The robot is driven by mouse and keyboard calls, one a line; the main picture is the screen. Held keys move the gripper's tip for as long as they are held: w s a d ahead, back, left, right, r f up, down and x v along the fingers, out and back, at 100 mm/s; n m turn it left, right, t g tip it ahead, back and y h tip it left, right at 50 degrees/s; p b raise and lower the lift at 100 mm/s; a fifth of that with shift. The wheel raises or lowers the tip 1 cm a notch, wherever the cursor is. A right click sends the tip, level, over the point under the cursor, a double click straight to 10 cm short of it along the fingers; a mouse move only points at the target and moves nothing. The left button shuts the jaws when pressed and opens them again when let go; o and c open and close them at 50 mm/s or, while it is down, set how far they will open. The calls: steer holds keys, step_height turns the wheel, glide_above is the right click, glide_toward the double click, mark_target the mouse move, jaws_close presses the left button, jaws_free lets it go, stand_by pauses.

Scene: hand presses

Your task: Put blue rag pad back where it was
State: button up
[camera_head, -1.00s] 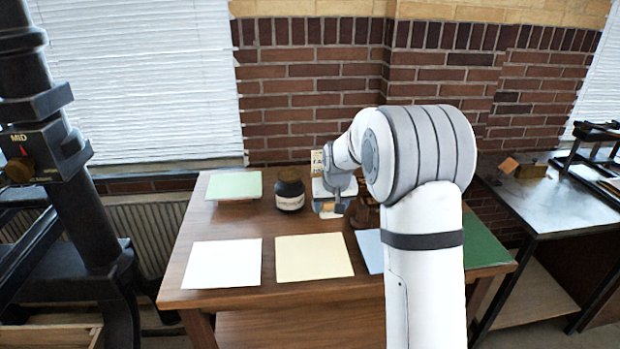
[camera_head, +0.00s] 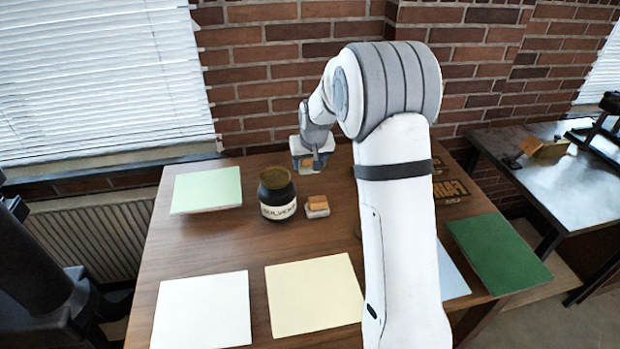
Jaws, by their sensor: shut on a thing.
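My gripper (camera_head: 314,160) is near the back edge of the wooden table, in front of the brick wall. It is shut on a small pad (camera_head: 306,166), taken to be the blue rag pad. Only an orange-tan patch and a pale bluish edge of it show; the fingers hide the rest. I cannot tell how high it is above the table (camera_head: 215,245). A second small pad or block (camera_head: 317,206), orange-tan on top and pale grey below, lies on the table just in front of the gripper, right of the solvent jar.
The dark solvent jar (camera_head: 278,195) stands left of the gripper. Mint (camera_head: 206,189), white (camera_head: 202,310), cream (camera_head: 314,293), light blue (camera_head: 452,277) and dark green (camera_head: 497,252) sheets lie around. Dark letter blocks (camera_head: 450,190) sit right of my arm, which hides part of the table.

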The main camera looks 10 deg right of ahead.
steer(key=shift+d+f+p, duration=0.15)
steer(key=shift+f+p, duration=0.25)
steer(key=shift+f, duration=3.1)
steer(key=o, duration=0.9)
steer(key=shift+f, duration=0.1)
steer(key=shift+o, duration=0.2)
steer(key=b+v, duration=0.1)
steer(key=v, duration=1.1)
steer(key=s+r, duration=0.3)
steer(key=s, duration=1.3)
steer(key=s+r+g, duration=0.1)
steer(key=s+r, duration=0.2)
steer(key=s, duration=1.4)
steer(key=shift+d+r+g, duration=0.15)
steer(key=shift+r+g, duration=0.15)
steer(key=shift+r, duration=0.05)
